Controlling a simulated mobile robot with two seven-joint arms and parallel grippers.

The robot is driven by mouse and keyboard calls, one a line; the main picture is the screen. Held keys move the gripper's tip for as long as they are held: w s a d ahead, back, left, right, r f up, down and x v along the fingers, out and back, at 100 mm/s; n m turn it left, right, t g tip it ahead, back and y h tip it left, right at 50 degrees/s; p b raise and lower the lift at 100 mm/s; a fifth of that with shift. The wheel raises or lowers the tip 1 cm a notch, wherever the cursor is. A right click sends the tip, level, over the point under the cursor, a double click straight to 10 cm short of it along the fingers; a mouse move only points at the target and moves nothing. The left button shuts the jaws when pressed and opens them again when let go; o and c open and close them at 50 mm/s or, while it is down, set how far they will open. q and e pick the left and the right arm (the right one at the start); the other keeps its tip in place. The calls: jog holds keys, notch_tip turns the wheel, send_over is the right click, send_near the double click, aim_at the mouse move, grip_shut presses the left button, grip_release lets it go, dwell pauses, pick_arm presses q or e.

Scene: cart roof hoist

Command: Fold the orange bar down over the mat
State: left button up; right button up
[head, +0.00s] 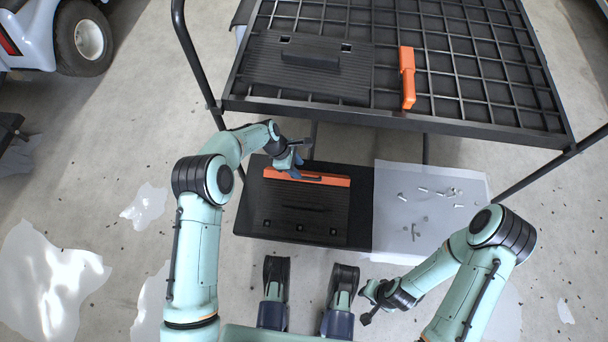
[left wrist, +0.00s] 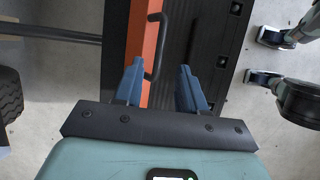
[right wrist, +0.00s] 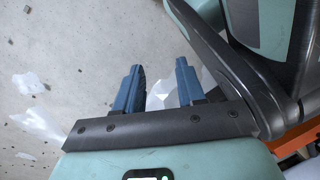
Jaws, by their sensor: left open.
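An orange bar (head: 322,180) with a dark handle lies along the far edge of the black ribbed mat (head: 290,222) on the low platform. My left gripper (head: 297,158) is just above the bar, near its left part. In the left wrist view the open fingers (left wrist: 160,82) straddle the line of the bar's dark handle (left wrist: 160,48), with the orange bar (left wrist: 148,42) ahead of the left finger. I cannot tell whether a finger touches the bar. My right gripper (head: 370,303) is low at the right, over the floor. Its fingers (right wrist: 158,75) are apart and empty.
A black grid rack (head: 470,85) stands beyond, with a black panel (head: 280,70) and another orange piece (head: 407,75) on it. A grey sheet (head: 395,175) with several loose bolts lies right of the mat. A white vehicle (head: 40,35) is at top left.

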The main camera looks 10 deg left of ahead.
aim_at(306, 178)
pick_arm(q)
jog(key=b+x, duration=0.1)
jog(key=x, duration=0.5)
jog(key=shift+d+f+b, duration=0.15)
jog(key=shift+f+b, duration=0.2)
jog(key=shift+f, duration=0.05)
pick_arm(e)
jog(key=shift+g, duration=0.7)
jog(key=s, duration=0.1)
jog(key=s+f, duration=0.2)
jog(key=s, duration=0.1)
jog(key=shift+d, duration=0.25)
pick_arm(q)
grip_shut()
